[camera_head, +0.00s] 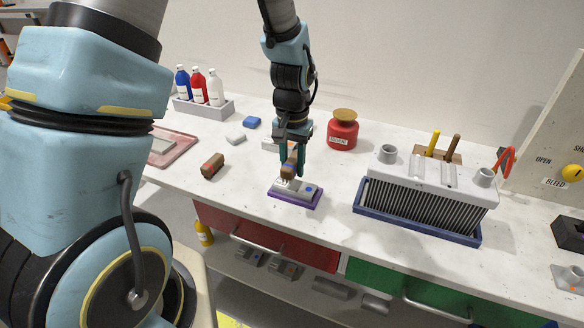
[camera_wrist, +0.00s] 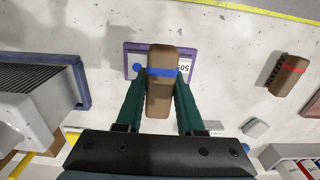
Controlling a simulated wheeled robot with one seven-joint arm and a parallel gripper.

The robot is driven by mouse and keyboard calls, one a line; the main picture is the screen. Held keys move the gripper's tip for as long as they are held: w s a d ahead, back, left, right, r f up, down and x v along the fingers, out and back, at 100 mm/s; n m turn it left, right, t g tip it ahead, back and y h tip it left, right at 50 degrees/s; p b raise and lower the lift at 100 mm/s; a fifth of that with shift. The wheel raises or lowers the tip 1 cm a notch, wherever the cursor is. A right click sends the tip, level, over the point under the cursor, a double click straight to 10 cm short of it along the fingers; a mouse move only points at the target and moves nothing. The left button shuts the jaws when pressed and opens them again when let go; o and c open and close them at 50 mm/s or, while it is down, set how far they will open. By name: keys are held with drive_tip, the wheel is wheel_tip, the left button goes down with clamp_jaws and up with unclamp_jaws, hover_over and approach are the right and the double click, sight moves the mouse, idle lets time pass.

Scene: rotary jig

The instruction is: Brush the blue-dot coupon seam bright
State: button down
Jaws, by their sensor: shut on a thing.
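My gripper (camera_head: 291,158) is shut on a brown brush with a blue band (camera_wrist: 162,82), its green fingers on either side of the brush in the wrist view. The blue-dot coupon (camera_head: 303,189) is a grey block on a purple tray (camera_head: 290,202). The blue dot (camera_wrist: 136,67) shows on it beside the brush, and a printed label shows on the other side. In the head view the brush is over the left part of the coupon; whether it touches is unclear. The seam is hidden under the brush.
A second brown brush with a red band (camera_wrist: 290,76) lies apart on the bench (camera_head: 240,190). A finned grey unit in a blue tray (camera_head: 415,222) stands to the right. A red jar (camera_head: 342,132) and a bottle rack (camera_head: 203,107) stand behind.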

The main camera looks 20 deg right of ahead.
drive_tip(key=shift+r+p, duration=0.85)
drive_tip(key=shift+r, duration=0.5)
